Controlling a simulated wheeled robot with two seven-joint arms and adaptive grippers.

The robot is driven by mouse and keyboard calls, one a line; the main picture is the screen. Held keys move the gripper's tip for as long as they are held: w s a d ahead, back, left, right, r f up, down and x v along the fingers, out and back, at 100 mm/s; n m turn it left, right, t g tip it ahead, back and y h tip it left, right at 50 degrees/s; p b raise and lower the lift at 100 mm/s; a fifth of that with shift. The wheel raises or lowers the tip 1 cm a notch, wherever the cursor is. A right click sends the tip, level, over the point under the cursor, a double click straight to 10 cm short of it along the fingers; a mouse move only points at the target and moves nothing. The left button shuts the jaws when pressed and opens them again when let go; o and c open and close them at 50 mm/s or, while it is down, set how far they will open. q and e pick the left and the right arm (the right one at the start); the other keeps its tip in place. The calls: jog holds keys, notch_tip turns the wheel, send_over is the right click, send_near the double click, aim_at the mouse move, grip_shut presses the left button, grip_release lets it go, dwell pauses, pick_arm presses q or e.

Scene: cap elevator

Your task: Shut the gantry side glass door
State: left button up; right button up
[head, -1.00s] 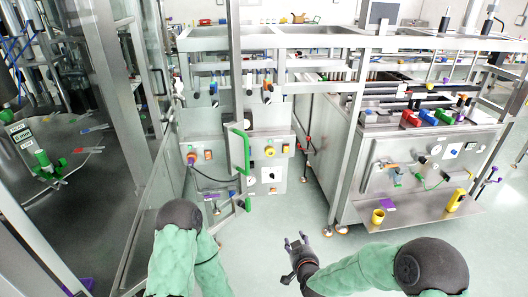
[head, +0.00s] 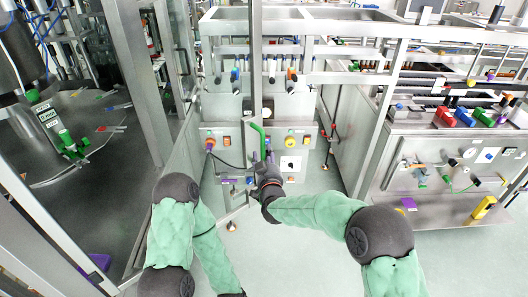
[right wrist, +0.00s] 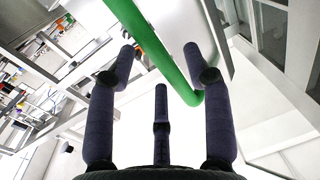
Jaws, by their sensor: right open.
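The gantry's glass door has a metal frame (head: 256,65) that stands upright left of centre in the head view. Its clear pane is hard to make out. The green handle (head: 259,139) is on this frame. In the right wrist view the handle (right wrist: 163,60) runs diagonally, its bent lower end near the right-hand finger. My right gripper (head: 264,166) is at the handle's lower part, partly hiding it. Its fingers (right wrist: 162,75) are spread, with the handle across the space between them. Whether they touch it is unclear. My left arm hangs low; its gripper is out of view.
A machine front with knobs and a yellow button (head: 290,141) stands behind the door. A workbench panel (head: 435,165) with a purple block and yellow part is on the right. A dark-floored enclosure (head: 100,140) lies on the left. Pale floor (head: 300,230) is open in front.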

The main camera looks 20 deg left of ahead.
jog(key=shift+x, duration=1.5)
grip_shut()
